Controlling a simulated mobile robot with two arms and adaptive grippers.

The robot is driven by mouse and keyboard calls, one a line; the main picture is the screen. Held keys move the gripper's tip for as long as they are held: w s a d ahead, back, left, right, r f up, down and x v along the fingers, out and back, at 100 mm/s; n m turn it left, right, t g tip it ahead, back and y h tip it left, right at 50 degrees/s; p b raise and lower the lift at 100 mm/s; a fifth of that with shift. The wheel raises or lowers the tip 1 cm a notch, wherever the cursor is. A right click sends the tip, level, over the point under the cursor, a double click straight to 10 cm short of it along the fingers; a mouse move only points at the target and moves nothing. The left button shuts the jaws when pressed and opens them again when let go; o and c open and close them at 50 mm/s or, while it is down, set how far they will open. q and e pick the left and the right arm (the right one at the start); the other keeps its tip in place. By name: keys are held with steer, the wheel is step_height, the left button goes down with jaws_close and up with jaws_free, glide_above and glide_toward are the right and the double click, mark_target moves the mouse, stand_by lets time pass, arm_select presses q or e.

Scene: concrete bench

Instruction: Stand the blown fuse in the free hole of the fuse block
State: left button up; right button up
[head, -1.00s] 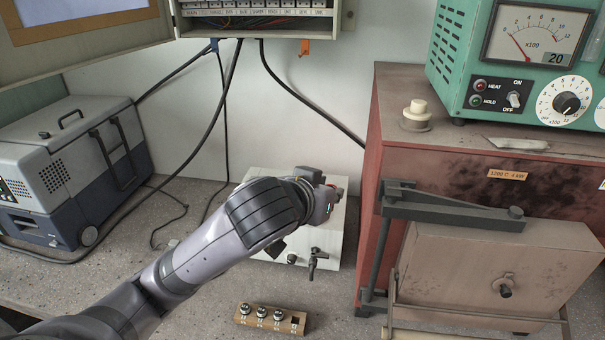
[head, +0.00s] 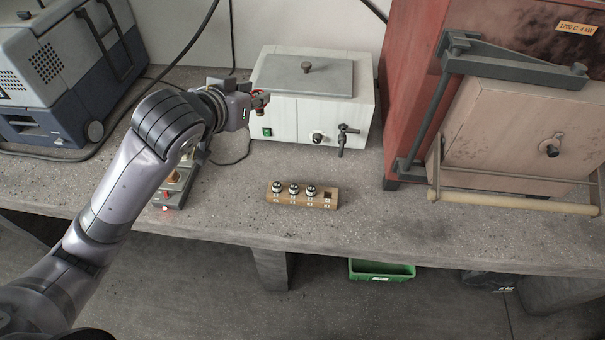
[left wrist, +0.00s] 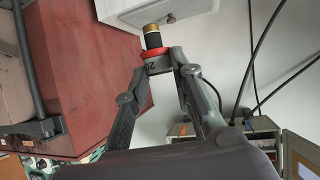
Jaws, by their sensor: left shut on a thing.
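The fuse block (head: 284,200) is a small wooden bar on the bench. Several fuses with pale caps stand in its left and middle holes, and the dark free hole (head: 328,196) is at its right end. My left gripper (head: 262,100) is above the bench, up and left of the block and in front of the white box. In the left wrist view my left gripper (left wrist: 158,66) is shut on the blown fuse (left wrist: 153,40), which has a red collar, a dark body and a brass end pointing away from the fingers. My right gripper is not in view.
A white box (head: 284,120) with tap and knob stands behind the block. A red furnace (head: 418,80) with a protruding handle bar (head: 510,203) is at right. A small device (head: 172,192) sits partly behind my arm. The bench around the block is clear; a green crate (head: 381,270) is below.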

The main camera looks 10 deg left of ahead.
arm_select(q)
steer(key=w+d+f+m+g+h+b, duration=0.1)
steer(key=w+d+f+m+h+b, duration=0.15)
steer(key=d+f, duration=0.45)
steer(key=m+g+h+b, duration=0.4)
steer(key=m+h+b, duration=0.1)
steer(key=m+b, duration=0.15)
glide_above(322, 198)
steer(key=shift+w+d+f+b, duration=0.1)
steer(key=shift+f+b, duration=0.3)
steer(key=shift+f, duration=13.35)
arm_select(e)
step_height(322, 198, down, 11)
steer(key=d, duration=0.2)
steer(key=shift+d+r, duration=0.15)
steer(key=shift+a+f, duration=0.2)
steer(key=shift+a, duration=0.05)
arm_select(q)
steer(key=shift+b, duration=0.4)
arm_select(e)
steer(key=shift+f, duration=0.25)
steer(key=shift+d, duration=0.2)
arm_select(q)
steer(key=shift+f+b, duration=1.45)
steer(key=shift+b, duration=0.15)
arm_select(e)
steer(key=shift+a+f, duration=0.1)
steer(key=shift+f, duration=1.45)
